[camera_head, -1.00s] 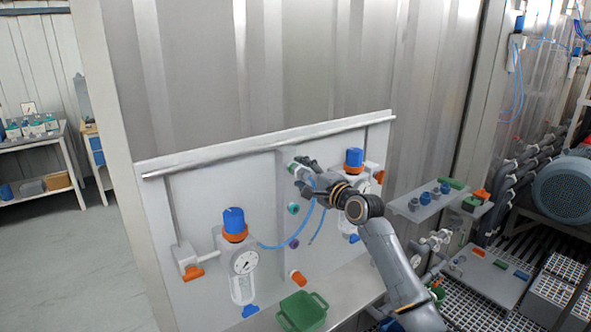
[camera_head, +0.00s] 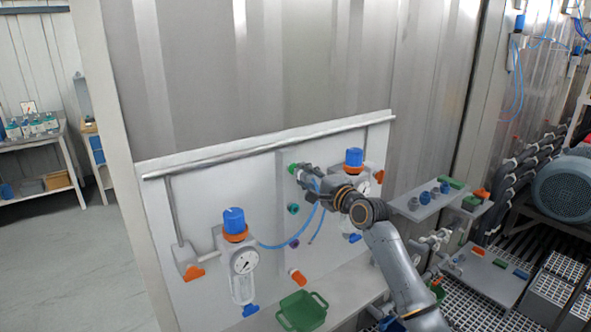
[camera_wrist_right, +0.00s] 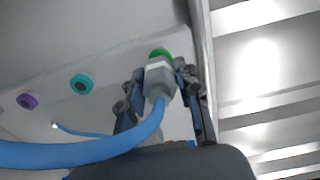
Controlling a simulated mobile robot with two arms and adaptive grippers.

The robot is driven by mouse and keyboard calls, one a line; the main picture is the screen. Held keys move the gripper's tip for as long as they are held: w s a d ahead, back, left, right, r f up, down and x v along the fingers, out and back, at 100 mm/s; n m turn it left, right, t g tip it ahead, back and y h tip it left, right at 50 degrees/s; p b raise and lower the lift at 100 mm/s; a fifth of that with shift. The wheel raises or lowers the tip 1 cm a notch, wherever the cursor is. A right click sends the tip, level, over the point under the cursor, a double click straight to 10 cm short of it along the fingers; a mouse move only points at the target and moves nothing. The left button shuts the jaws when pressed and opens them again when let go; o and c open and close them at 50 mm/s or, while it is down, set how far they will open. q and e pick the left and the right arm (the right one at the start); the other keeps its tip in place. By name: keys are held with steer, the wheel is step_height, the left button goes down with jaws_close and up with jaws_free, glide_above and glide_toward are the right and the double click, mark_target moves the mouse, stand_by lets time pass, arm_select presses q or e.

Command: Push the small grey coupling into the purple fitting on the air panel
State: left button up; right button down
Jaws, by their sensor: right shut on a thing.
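My right gripper (camera_head: 303,174) is shut on the small grey coupling (camera_wrist_right: 160,78), which carries a blue hose. In the right wrist view the coupling sits between the fingers, right in front of the green fitting (camera_wrist_right: 160,53) and lined up with it; I cannot tell whether it is seated there. The purple fitting (camera_head: 294,243) is low on the air panel (camera_head: 205,200), below the teal fitting (camera_head: 293,208), and looks empty. It also shows at the far left of the right wrist view (camera_wrist_right: 27,101). My left gripper is not in view.
Two regulators with blue knobs (camera_head: 234,220) (camera_head: 354,157) flank the fittings. A blue hose (camera_head: 275,246) runs across the panel, and a loose hose end (camera_head: 311,241) hangs near the purple fitting. A green bin (camera_head: 302,311) stands on the shelf below, near an orange-tipped part (camera_head: 298,277).

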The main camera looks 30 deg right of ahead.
mark_target(313, 180)
steer(key=shift+s+r, duration=0.15)
steer(key=shift+s, duration=0.55)
steer(key=shift+s+d+p, duration=0.1)
steer(key=shift+p, duration=0.2)
steer(key=shift+s+d+p, duration=0.1)
steer(key=shift+s+p, duration=0.3)
steer(key=shift+s, duration=1.1)
step_height(313, 180, down, 26)
steer(key=b, duration=1.5)
steer(key=shift+s, duration=0.45)
